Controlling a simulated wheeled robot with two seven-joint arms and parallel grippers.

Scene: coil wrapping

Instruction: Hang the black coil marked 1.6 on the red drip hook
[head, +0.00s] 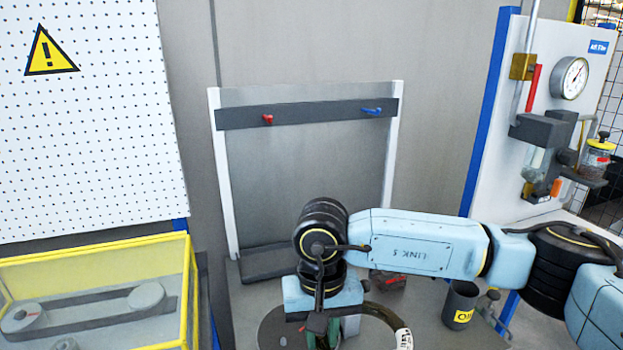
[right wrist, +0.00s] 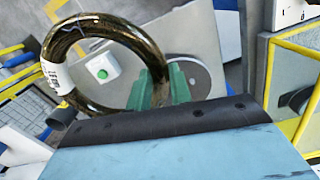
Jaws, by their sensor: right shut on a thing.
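The red drip hook (head: 267,118) sticks out of the left part of a dark bar on a rack at the back; a blue hook (head: 372,110) is at the right of the bar. My right gripper (head: 322,338) is below and in front of the rack, near the bottom edge. Its green fingers, clear in the right wrist view (right wrist: 163,86), are shut on the dark coil (right wrist: 72,36). The coil also shows in the head view (head: 382,311), partly hidden by the gripper. Its white label (right wrist: 54,74) is too small to read. My left gripper is out of view.
A yellow-framed clear case (head: 100,252) stands at the left. A dark cup (head: 461,304) and a gauge panel (head: 570,78) are at the right. A round grey plate (head: 275,328) lies beneath the gripper. The space before the hooks is clear.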

